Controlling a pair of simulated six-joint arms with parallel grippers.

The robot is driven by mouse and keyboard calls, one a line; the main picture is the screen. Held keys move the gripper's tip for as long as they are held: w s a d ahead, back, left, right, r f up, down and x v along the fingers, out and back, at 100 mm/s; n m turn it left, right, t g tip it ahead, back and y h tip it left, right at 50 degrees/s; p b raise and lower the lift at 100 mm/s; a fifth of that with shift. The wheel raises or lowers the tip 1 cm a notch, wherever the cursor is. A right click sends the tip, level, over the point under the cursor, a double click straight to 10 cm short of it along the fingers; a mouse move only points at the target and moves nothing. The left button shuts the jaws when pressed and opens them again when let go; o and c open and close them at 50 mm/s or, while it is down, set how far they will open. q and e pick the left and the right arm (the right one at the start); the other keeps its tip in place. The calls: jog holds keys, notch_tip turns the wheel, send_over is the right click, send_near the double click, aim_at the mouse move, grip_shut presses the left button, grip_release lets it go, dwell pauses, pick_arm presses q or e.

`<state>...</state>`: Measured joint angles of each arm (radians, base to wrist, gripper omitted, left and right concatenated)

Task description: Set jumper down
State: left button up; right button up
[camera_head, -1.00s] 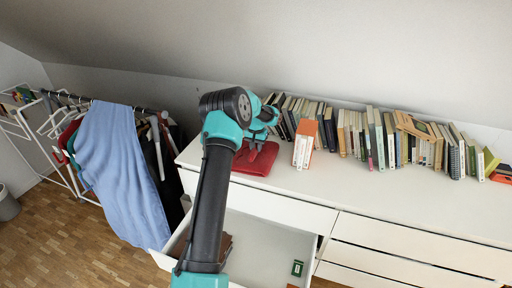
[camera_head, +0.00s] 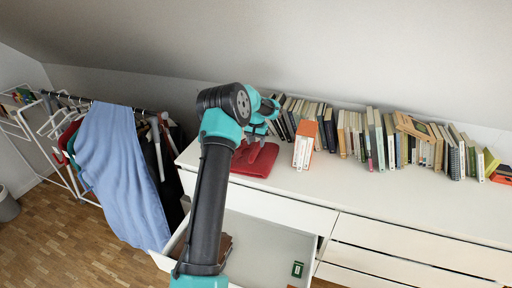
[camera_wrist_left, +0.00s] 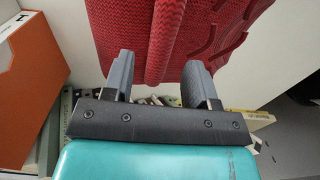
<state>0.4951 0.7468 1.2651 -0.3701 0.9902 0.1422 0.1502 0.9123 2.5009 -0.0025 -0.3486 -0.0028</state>
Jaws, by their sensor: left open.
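The red jumper (camera_head: 254,162) lies folded on the white dresser top, near its left end. It also shows at the top of the left wrist view (camera_wrist_left: 210,35), with a folded edge toward the fingers. My left gripper (camera_head: 256,138) is over the jumper. In the left wrist view my left gripper (camera_wrist_left: 152,78) is open, its two fingers spread with part of the jumper showing between them. I cannot tell whether the fingers touch the cloth. My right gripper is not in view.
An orange-spined box file (camera_head: 305,144) stands just right of the jumper, with a long row of books (camera_head: 400,140) behind and beyond. An open drawer (camera_head: 265,245) is below. A clothes rack with a blue cloth (camera_head: 118,170) stands left. The front dresser top is clear.

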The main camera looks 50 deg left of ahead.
pick_arm(q)
notch_tip(320, 180, up, 8)
jog(key=shift+r, duration=0.25)
dwell(0.5)
jog(key=d+f+m+h, duration=0.1)
jog(key=d+f, duration=0.3)
jog(key=d, duration=0.6)
jog(key=d+f+m+h, duration=0.1)
jog(key=d+f, duration=0.3)
jog(key=d, duration=0.5)
jog(key=s+d+f+m, duration=0.1)
jog(key=d+f, duration=0.3)
jog(key=d, duration=0.6)
jog(key=shift+d+f+m+h, duration=0.15)
jog(key=shift+d+m+h, duration=0.2)
jog(key=shift+m+h, duration=0.05)
jog(key=s+d+f, duration=0.4)
jog(key=s+f, duration=0.1)
jog(key=s, duration=0.3)
jog(key=s+d+f, duration=0.5)
jog(key=s+f, duration=0.1)
jog(key=s, duration=0.2)
jog(key=s+d+f+h, duration=0.1)
jog(key=s+d+f, duration=0.4)
jog(key=s, duration=0.3)
jog(key=shift+s+f+t, duration=0.4)
